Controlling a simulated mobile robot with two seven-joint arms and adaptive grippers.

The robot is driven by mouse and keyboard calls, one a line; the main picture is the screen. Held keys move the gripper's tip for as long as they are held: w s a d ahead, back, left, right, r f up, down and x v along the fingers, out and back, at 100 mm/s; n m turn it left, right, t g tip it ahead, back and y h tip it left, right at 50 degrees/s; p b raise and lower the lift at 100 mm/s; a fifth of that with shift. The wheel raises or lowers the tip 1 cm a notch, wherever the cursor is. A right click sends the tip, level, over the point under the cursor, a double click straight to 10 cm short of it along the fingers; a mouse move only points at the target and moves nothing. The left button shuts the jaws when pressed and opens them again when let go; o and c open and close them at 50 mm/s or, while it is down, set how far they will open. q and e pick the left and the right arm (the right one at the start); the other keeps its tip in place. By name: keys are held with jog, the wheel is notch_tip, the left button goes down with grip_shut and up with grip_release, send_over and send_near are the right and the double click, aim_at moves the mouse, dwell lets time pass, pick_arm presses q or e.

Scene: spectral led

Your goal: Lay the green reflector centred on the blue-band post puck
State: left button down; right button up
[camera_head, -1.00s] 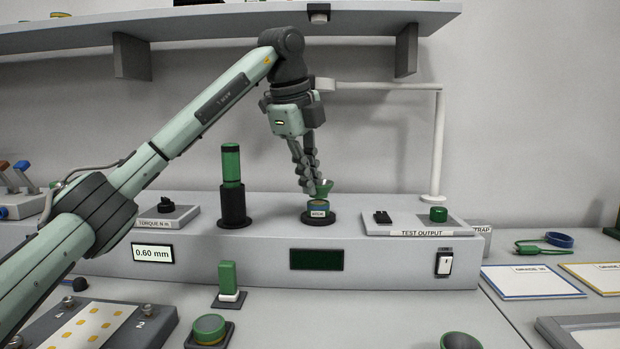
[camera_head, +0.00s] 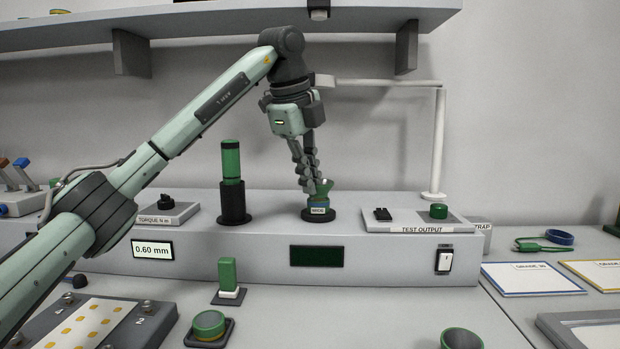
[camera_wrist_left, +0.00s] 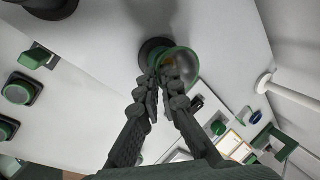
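The green reflector (camera_head: 324,187), a small flared cup, is held at the fingertips of my left gripper (camera_head: 313,190). It looks tilted in the head view. The blue-band post puck (camera_head: 319,210) stands on a round black base on the grey bench unit, its label facing front. The reflector is right over the puck and hides its top; I cannot tell whether they touch. In the left wrist view the left gripper's fingers (camera_wrist_left: 162,80) close on the near rim of the reflector (camera_wrist_left: 181,66), with the black base partly behind it. My right gripper is not in view.
A green cylinder in a black holder (camera_head: 232,185) stands left of the puck. The test output box (camera_head: 415,221) with a green button is at right, near a white upright post (camera_head: 436,145). A shelf (camera_head: 220,22) hangs above. The unit's top beside the puck is clear.

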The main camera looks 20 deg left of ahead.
pick_arm(q)
jog(key=shift+f, duration=0.25)
jog(key=c, duration=1.6)
grip_release()
jog(key=shift+c, duration=0.2)
jog(key=d+v, duration=0.1)
jog(key=v, duration=1.1)
jog(key=shift+a, duration=0.45)
